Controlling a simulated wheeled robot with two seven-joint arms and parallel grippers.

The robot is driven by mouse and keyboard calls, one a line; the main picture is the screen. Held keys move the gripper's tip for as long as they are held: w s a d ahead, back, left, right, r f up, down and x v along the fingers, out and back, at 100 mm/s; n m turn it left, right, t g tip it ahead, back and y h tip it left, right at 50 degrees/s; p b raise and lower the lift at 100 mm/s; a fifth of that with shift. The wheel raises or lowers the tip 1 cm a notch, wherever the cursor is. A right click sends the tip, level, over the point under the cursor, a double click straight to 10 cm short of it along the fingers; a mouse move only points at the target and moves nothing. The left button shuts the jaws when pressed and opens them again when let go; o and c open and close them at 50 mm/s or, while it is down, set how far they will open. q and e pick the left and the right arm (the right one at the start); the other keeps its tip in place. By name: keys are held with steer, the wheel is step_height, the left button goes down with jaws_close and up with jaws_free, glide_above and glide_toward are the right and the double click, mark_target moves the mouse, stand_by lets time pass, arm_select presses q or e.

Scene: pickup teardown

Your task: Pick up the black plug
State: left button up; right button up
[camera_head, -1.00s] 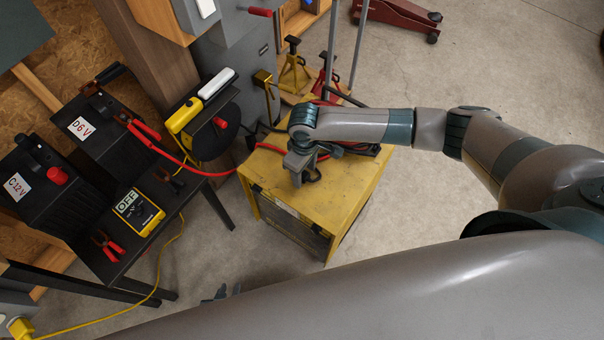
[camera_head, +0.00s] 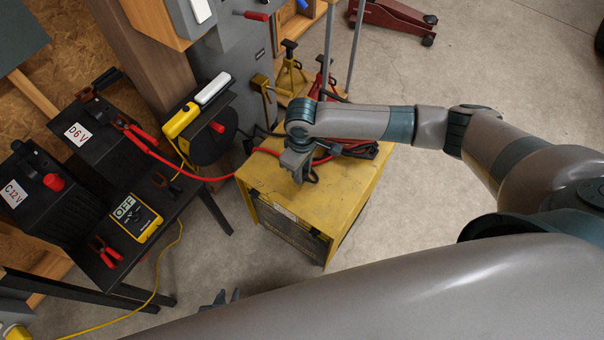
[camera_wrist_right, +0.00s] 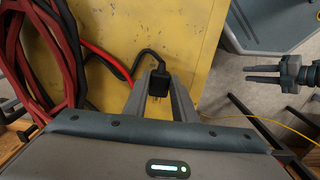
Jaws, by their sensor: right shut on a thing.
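The black plug (camera_wrist_right: 158,84) has bare metal prongs and a black cord that loops away to the upper left. In the right wrist view it sits between the two fingers of my right gripper (camera_wrist_right: 160,92), which is shut on it, over the yellow top of a cabinet. In the head view my right gripper (camera_head: 299,174) is at the cabinet's near top edge, and the plug is mostly hidden by it. My left gripper (camera_head: 224,298) shows only its fingertips over the floor. In the right wrist view my left gripper (camera_wrist_right: 263,73) is apart from everything, with a gap between its fingers.
The yellow cabinet (camera_head: 345,190) carries red and black cables (camera_wrist_right: 70,55). A black bench at left holds dark battery units (camera_head: 40,185) and a yellow meter (camera_head: 136,216). Jack stands (camera_head: 291,72) stand behind the cabinet. The floor right of it is clear.

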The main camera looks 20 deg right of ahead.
steer(key=s+d+r, duration=0.7)
steer(key=d+r, duration=0.1)
steer(key=d, duration=0.1)
steer(key=shift+r, duration=0.15)
steer(key=shift+s, duration=0.1)
stand_by(0.4)
steer(key=s+a+r+m, duration=0.1)
steer(key=a+r+m, duration=0.2)
steer(key=r+m, duration=0.2)
steer(key=shift+s+m, duration=0.2)
steer(key=shift+m, duration=1.1)
steer(key=shift+a, duration=0.1)
steer(key=shift+a+f, duration=0.1)
